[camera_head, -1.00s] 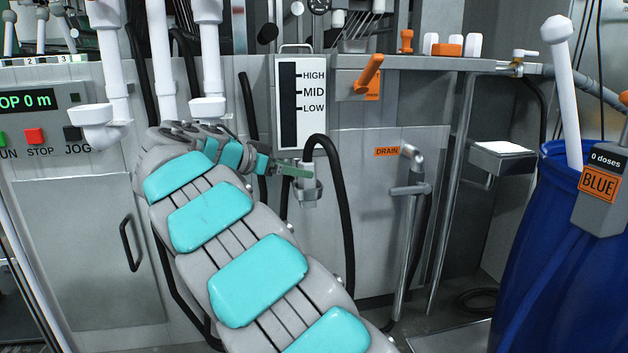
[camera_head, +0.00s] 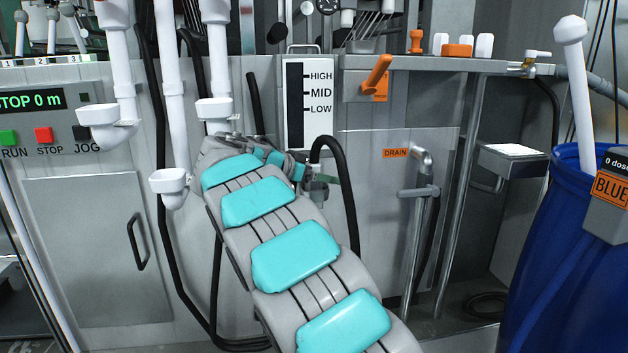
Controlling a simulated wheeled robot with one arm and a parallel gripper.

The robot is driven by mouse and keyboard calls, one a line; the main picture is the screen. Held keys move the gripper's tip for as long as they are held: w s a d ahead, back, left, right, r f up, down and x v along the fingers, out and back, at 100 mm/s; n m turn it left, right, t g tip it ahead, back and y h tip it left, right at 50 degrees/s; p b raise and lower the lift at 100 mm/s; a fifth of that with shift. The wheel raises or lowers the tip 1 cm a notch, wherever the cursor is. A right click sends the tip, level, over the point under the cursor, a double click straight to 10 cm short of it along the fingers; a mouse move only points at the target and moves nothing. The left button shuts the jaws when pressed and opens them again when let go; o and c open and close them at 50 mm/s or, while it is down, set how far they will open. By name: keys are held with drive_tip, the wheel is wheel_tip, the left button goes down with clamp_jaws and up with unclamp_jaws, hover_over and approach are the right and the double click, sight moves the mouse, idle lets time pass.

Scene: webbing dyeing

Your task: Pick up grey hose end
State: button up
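A black hose arches up beside the level gauge, and its grey hose end (camera_head: 318,190) sits low at the arch's left side, in or at a grey holder on the machine front. My gripper (camera_head: 324,179) is at this hose end, with a green finger reaching across in front of it toward the black hose. My grey and turquoise arm hides most of the gripper. I cannot tell whether the fingers are open or shut, or whether they touch the hose end.
The level gauge (camera_head: 308,103) is just above my gripper. White pipes with cups (camera_head: 168,181) hang left of my arm. The drain handle (camera_head: 418,191) is to the right, and a blue barrel (camera_head: 556,255) stands at far right.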

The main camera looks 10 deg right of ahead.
clamp_jaws()
idle(0.6)
drive_tip(key=shift+r, duration=0.1)
